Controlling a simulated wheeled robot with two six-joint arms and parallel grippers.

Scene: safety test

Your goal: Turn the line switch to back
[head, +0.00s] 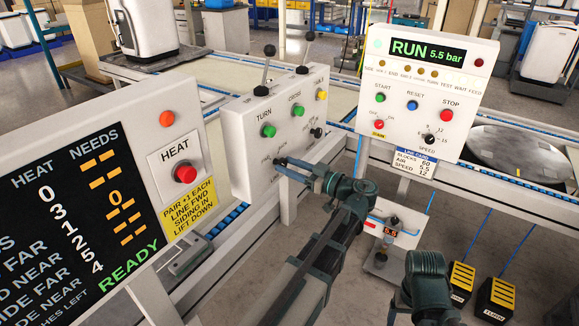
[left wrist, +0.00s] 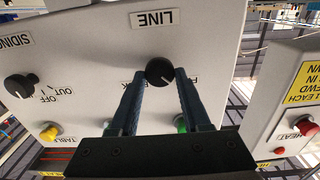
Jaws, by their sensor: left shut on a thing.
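The line switch (left wrist: 160,72) is a round black knob under the LINE label, which appears upside down in the left wrist view. My left gripper (left wrist: 163,82) is shut on this knob, one finger on each side. A pale pointer mark shows on the knob, but the fingers partly cover the position words, so I cannot read its setting surely.
The siding knob (left wrist: 20,86) and yellow table button (left wrist: 50,133) share the box. Two levers (head: 265,65) stand on top, above green buttons (head: 268,130). A HEAT panel (head: 176,165) stands left and a RUN panel (head: 430,90) right. Pedals (head: 495,297) lie on the floor.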

